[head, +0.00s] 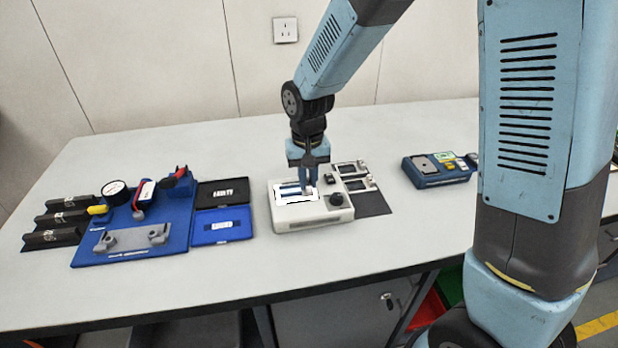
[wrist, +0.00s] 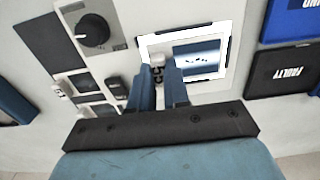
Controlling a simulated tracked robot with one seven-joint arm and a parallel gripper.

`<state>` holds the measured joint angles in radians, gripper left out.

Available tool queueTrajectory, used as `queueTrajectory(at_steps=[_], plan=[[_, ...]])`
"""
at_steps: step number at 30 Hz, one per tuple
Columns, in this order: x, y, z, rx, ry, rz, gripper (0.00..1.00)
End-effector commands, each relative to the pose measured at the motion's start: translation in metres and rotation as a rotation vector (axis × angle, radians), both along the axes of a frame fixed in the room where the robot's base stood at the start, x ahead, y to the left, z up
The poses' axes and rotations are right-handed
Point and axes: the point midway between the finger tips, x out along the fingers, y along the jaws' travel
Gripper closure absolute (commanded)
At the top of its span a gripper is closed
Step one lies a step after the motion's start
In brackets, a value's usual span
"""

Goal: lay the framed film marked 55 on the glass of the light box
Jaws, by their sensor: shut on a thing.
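The light box (head: 325,214) is a pale box with a dark knob, in the middle of the bench. Its glass (head: 283,199) glows white; it also shows in the wrist view (wrist: 226,35). A framed film with a blue picture (wrist: 200,57) is over the glass, with lit white showing around it. My gripper (head: 309,184) is shut on the film's edge by a small pale tab, from above. A mark between the fingers looks like 55 but is partly hidden. I cannot tell whether the film touches the glass.
Two more framed films (head: 356,183) lie on a dark mat right of the light box. Left are a black tray marked FAULTY (wrist: 285,68), a blue tray (head: 222,238) and a blue board with a gauge (head: 120,250). A blue case (head: 428,178) stands further right.

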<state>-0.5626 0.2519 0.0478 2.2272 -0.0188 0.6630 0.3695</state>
Motion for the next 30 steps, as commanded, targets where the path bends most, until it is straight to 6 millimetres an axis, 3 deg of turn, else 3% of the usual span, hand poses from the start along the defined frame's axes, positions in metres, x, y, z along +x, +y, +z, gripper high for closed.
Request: queueTrajectory(at_steps=[11,12,21,30], plan=[[0.0001,-0.0003,-0.0012,0.000,0.000,-0.001,1.00],[0.0001,-0.0004,-0.0012,0.000,0.000,-0.001,0.83],[0.0002,-0.0006,-0.0012,0.000,0.000,-0.001,0.55],[0.0004,-0.0006,0.0006,0.000,0.000,-0.001,0.54]])
